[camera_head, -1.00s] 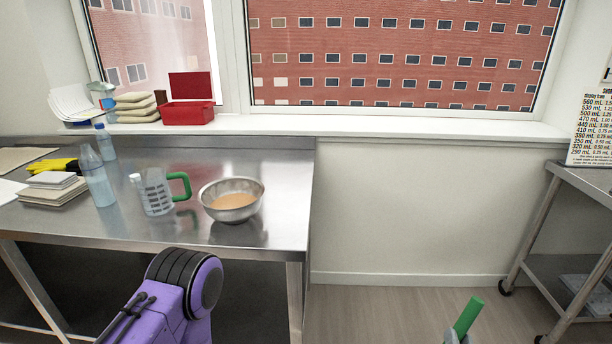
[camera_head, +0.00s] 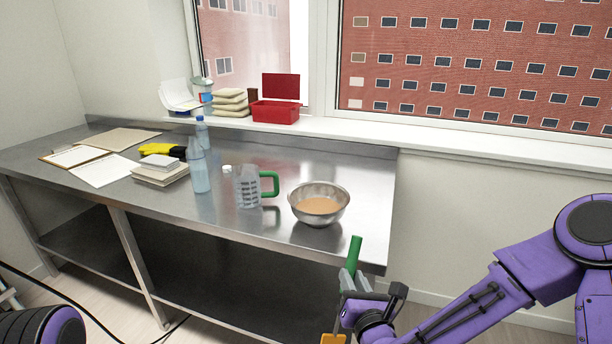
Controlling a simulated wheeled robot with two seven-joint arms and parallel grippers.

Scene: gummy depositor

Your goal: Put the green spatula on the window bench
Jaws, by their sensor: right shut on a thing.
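The green spatula (camera_head: 355,256) shows as a green handle end that stands up, slightly tilted, from my right gripper (camera_head: 351,284). My right gripper is shut on it, just in front of the bench's front right corner in the picture. The lower part of the spatula is mostly hidden by the gripper; an orange piece (camera_head: 333,339) shows below, and I cannot tell if it belongs to the spatula. The window bench (camera_head: 240,228) is a steel table below the window. My left gripper is out of view.
A red box (camera_head: 275,111) is on the sill. The bench's front middle is bare.

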